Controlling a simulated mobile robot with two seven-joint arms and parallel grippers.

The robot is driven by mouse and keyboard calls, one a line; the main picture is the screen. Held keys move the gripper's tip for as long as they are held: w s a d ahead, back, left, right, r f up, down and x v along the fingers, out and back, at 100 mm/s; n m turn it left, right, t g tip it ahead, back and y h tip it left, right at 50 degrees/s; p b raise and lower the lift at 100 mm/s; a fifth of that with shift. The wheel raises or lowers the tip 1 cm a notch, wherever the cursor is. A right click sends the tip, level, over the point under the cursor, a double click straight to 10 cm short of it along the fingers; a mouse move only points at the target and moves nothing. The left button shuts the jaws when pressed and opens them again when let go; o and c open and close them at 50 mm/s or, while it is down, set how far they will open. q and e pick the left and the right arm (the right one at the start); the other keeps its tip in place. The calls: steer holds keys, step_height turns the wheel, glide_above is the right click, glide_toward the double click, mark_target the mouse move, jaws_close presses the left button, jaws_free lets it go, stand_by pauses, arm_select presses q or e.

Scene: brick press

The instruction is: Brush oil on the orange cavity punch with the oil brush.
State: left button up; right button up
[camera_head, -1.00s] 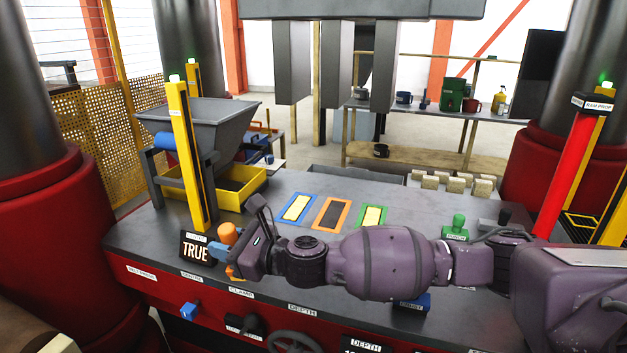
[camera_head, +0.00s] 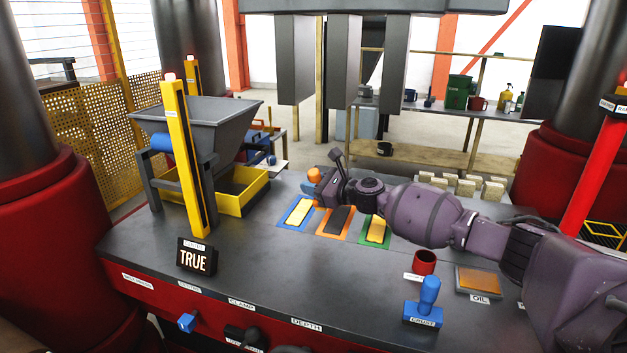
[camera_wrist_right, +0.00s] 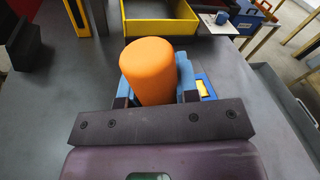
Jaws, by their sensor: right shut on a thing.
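My right gripper (camera_head: 322,184) is shut on an orange, round-topped handle (camera_head: 314,175), seen from above in the right wrist view (camera_wrist_right: 160,70). Its lower end is mostly hidden, so I cannot tell if it is the oil brush or a stamp. It is at the far left corner of the orange-framed cavity (camera_head: 335,222), whose inside is dark. Three grey punches hang above; the middle punch (camera_head: 344,60) is roughly over the orange cavity, well above the gripper. An amber pad labelled OIL (camera_head: 478,279) lies at the right. My left gripper is out of view.
The blue-framed (camera_head: 294,211) and green-framed (camera_head: 375,229) cavities hold yellow fill. A red cup (camera_head: 424,262) and blue stamp (camera_head: 423,300) stand near the front right. A grey hopper (camera_head: 195,120) and yellow tray (camera_head: 262,186) are at the left.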

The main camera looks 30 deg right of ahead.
steer(key=shift+w+d+f, duration=0.2)
steer(key=shift+w+d, duration=0.1)
steer(key=shift+d, duration=0.45)
steer(key=shift+f+b, duration=0.2)
steer(key=shift+b, duration=0.2)
step_height(320, 180, down, 2)
steer(key=b, duration=0.2)
steer(key=shift+f+b, duration=0.15)
steer(key=shift+b, duration=0.15)
arm_select(q)
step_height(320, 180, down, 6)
steer(key=b, duration=0.3)
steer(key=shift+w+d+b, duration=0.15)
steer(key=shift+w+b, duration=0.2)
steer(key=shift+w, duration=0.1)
arm_select(e)
steer(key=shift+f, duration=1.6)
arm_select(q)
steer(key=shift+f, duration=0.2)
arm_select(e)
steer(key=shift+f, duration=0.4)
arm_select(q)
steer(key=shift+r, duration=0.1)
arm_select(e)
steer(key=shift+s, duration=0.1)
